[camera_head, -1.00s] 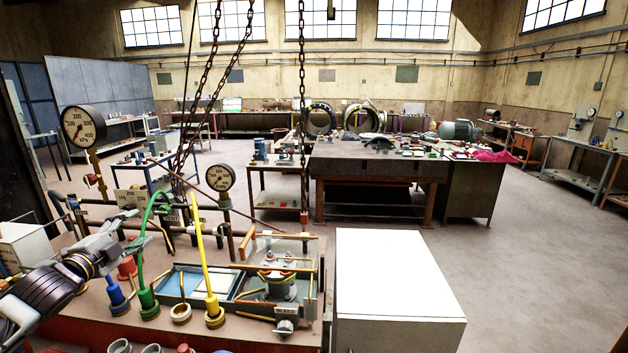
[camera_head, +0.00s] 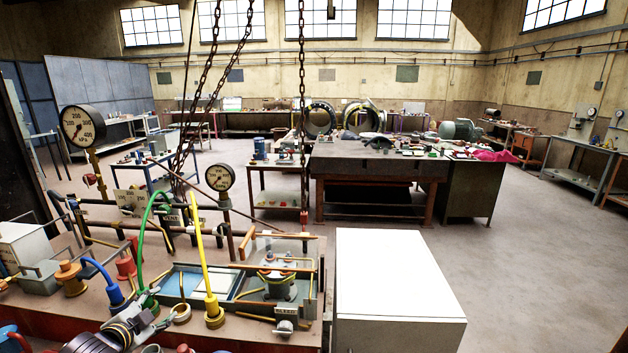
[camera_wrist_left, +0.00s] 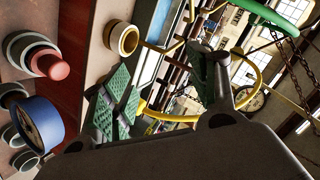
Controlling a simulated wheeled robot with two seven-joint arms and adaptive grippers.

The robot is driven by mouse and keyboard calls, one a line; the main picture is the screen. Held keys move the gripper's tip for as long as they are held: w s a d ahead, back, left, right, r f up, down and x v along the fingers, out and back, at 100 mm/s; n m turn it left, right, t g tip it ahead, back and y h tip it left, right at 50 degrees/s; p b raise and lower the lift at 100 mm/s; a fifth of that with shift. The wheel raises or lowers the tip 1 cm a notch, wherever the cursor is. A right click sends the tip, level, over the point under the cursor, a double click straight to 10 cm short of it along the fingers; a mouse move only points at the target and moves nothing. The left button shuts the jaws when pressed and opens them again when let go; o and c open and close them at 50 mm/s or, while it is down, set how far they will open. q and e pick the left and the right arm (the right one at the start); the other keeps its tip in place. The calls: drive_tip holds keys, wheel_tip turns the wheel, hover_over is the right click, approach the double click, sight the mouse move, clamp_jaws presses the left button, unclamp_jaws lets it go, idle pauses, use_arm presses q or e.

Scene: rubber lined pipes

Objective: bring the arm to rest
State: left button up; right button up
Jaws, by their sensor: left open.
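My left gripper (camera_head: 152,318) is low over the front of the bench (camera_head: 255,335), close to the green and yellow hose fittings. In the left wrist view its green ribbed finger pads (camera_wrist_left: 160,92) stand wide apart. No object shows held between them. In the head view, I cannot tell whether the gripper touches the fittings beside it. My right gripper is in neither view.
A blue hose (camera_head: 98,268), a green hose (camera_head: 145,228) and a yellow hose (camera_head: 200,255) rise from the bench near the gripper. Pressure gauges (camera_head: 220,178) and chains (camera_head: 302,90) stand behind.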

use_arm(q)
drive_tip(key=s+d+f+n+g, duration=0.4)
drive_tip(key=s+d+f, duration=0.4)
drive_tip(key=s+f, duration=0.25)
drive_tip(key=s+d+f+n+g, duration=0.2)
drive_tip(key=s+d+g, duration=0.1)
drive_tip(key=s+d, duration=0.3)
drive_tip(key=s+d+f+n+g, duration=0.25)
drive_tip(key=s+d, duration=0.25)
drive_tip(key=s, duration=0.3)
wheel_tip(320, 180, down, 30)
drive_tip(key=s+r+g+p, duration=0.1)
drive_tip(key=s+p, duration=0.1)
drive_tip(key=p, duration=0.1)
drive_tip(key=s+a+f+p, duration=0.1)
drive_tip(key=s+a+f, duration=0.1)
drive_tip(key=s+f, duration=0.6)
drive_tip(key=s+a+f+g+p, duration=0.1)
drive_tip(key=s+a+f+p, duration=0.1)
drive_tip(key=s+f, duration=0.7)
drive_tip(key=s, duration=0.5)
drive_tip(key=shift+s+a+f+h, duration=0.2)
drive_tip(key=shift+s+f+h, duration=0.05)
drive_tip(key=shift+s+h, duration=0.1)
drive_tip(key=shift+g, duration=0.25)
